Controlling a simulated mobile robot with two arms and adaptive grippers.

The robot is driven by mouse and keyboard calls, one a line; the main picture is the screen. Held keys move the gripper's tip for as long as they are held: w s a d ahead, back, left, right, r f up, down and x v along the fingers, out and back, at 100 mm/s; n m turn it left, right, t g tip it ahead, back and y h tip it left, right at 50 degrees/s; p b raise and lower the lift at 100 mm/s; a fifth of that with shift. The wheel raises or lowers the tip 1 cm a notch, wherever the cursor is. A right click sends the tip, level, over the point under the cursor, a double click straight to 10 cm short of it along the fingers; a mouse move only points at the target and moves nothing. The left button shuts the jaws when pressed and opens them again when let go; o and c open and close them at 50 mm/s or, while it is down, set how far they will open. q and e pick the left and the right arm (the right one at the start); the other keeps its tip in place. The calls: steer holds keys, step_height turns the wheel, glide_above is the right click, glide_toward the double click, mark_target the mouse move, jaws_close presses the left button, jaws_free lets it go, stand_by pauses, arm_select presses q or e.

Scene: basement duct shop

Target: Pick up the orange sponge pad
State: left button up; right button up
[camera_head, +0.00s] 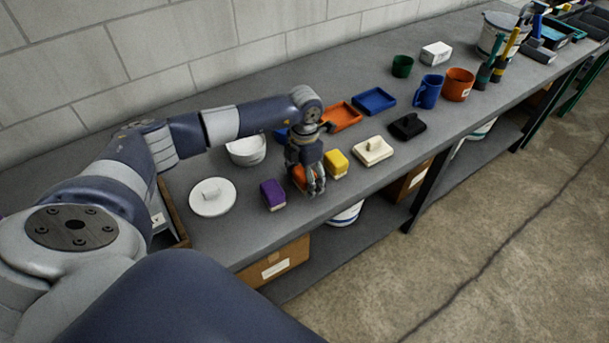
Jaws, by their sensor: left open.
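The orange sponge pad (299,176) lies on the grey bench between a purple sponge pad (273,194) and a yellow sponge pad (336,163). It is largely hidden behind my left gripper. My left gripper (314,189) points down right over the orange pad, with its fingers open. I cannot tell from this view whether the fingers touch the pad. My right gripper is not in view.
The bench's front edge is close by.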

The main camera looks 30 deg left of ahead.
arm_select(q)
steer(key=shift+c, duration=1.1)
steer(key=c, duration=1)
steer(key=shift+o, duration=0.2)
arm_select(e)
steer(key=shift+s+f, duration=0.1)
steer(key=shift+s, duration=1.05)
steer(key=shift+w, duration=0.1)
